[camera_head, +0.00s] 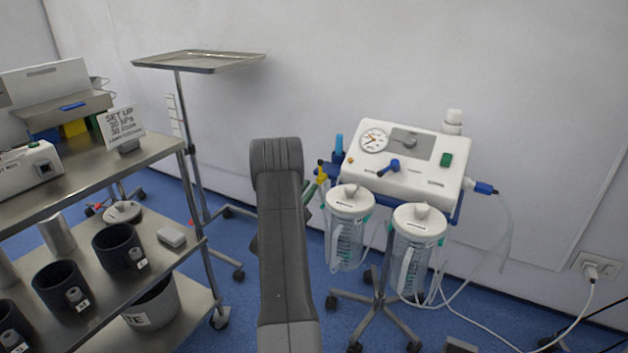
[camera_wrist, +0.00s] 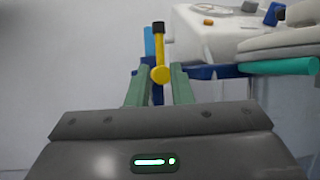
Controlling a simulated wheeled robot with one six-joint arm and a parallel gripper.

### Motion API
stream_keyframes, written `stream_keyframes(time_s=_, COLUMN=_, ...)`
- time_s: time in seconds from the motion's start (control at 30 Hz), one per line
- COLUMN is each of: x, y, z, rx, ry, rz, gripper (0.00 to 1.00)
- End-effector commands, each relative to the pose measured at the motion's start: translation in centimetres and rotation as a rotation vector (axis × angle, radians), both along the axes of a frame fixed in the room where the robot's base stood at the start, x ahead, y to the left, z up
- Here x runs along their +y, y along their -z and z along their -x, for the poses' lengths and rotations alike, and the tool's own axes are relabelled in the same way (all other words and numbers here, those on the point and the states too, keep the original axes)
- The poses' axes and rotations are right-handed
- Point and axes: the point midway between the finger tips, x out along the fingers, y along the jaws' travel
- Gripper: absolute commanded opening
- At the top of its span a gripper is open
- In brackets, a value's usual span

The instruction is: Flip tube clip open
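A yellow lever-like piece with a dark top end (camera_wrist: 159,50), which looks like the tube clip, stands upright at the left side of the suction unit. It also shows small in the head view (camera_head: 321,176), beside a blue part. My gripper (camera_wrist: 161,72) has two green fingers set apart, with the rounded lower end of the yellow piece in line with the gap between them. Whether the fingers touch it cannot be told. In the head view my dark arm hides most of the gripper; only a bit of green finger shows.
The white suction unit (camera_head: 408,180) has a gauge, a blue knob and two lidded canisters (camera_head: 349,230) (camera_head: 416,250) close right of my gripper. A steel tray stand (camera_head: 200,62) is behind left. A loaded steel cart (camera_head: 100,165) is at left. Tubes and a cable hang at right.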

Motion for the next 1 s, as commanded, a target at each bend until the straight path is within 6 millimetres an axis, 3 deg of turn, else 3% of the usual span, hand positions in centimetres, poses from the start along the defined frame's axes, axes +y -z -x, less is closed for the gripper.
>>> stream_keyframes(time_s=0.2, x=3.4, y=2.4, z=3.2, rx=0.006, ry=-0.005, rz=0.001, gripper=0.20)
stream_keyframes(time_s=0.4, x=5.2, y=3.9, z=5.1, rx=0.004, ry=-0.003, rz=0.001, gripper=0.20)
stream_keyframes(time_s=1.0, x=5.5, y=4.2, z=5.5, rx=-0.001, ry=0.000, rz=0.000, gripper=0.20)
